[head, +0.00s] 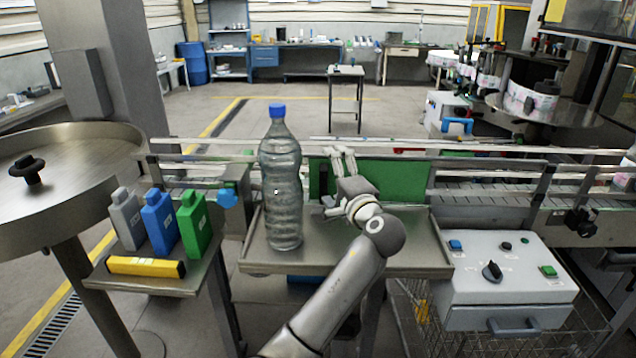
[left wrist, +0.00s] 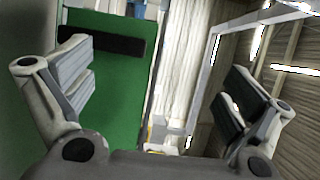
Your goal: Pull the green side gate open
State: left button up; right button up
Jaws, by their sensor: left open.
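The green side gate (head: 403,208) stands upright along the conveyor, behind the metal tray, and appears closed. Its dark handle bar shows in the left wrist view (left wrist: 102,40) on the green panel (left wrist: 115,105). My left gripper (head: 342,160) is in front of the gate's left part, fingers pointing up and away. In the left wrist view its fingers (left wrist: 155,90) are wide apart with nothing between them; the left finger overlaps the green panel below the handle. My right gripper is not in view.
A clear bottle with a blue cap (head: 281,180) stands on the metal tray (head: 420,262), close left of my arm. Grey, blue and green bottles (head: 160,222) stand on a side shelf at left. A control box (head: 508,275) is at right.

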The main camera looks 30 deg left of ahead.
aim_at(325, 189)
pick_arm(q)
jog(key=f, duration=0.1)
jog(key=d+f+p, duration=0.1)
jog(key=f, duration=0.1)
jog(key=s+f, duration=0.1)
jog(key=f, duration=0.1)
jog(key=shift+d+f+p, duration=0.25)
jog(key=shift+p, duration=0.15)
jog(key=x, duration=0.2)
jog(key=p+x, duration=0.1)
jog(key=x, duration=0.1)
jog(key=f+p+x, duration=0.1)
jog(key=x, duration=0.1)
jog(key=shift+w+a+f, duration=0.1)
jog(key=shift+w+a, duration=0.1)
jog(key=shift+a, duration=0.05)
jog(key=shift+w+a+p, duration=0.2)
jog(key=shift+a+p, duration=0.05)
jog(key=shift+p, duration=0.05)
jog(key=shift+w+a, duration=0.2)
jog(key=shift+a, duration=0.1)
jog(key=shift+a+f, duration=0.1)
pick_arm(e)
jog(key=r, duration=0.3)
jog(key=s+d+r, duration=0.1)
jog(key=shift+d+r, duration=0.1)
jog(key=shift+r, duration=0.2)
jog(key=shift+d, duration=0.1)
